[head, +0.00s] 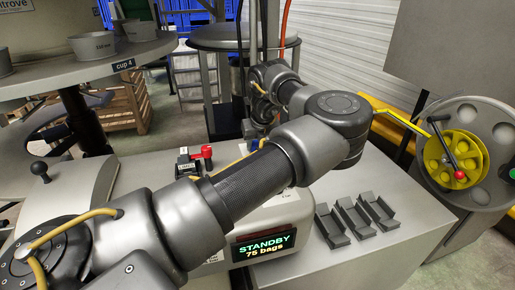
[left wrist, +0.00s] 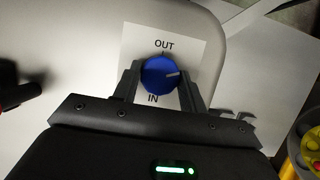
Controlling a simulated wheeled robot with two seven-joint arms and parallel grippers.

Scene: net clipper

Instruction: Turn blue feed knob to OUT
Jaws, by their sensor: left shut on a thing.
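The blue feed knob (left wrist: 158,75) sits on a white label plate (left wrist: 186,37) marked OUT above it and IN below it. The knob's white pointer mark points to the right and slightly up, between the two words. My left gripper (left wrist: 161,72) is shut on the knob, with one dark finger on each side. In the head view my left arm crosses the machine and hides the knob. My right gripper is not in view.
The machine's display (head: 264,246) reads STANDBY, 75 bags. A red-handled lever (head: 202,153) stands on the machine behind my arm. Several dark grey holders (head: 352,218) lie on the grey top at right. A yellow reel (head: 456,157) is at far right.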

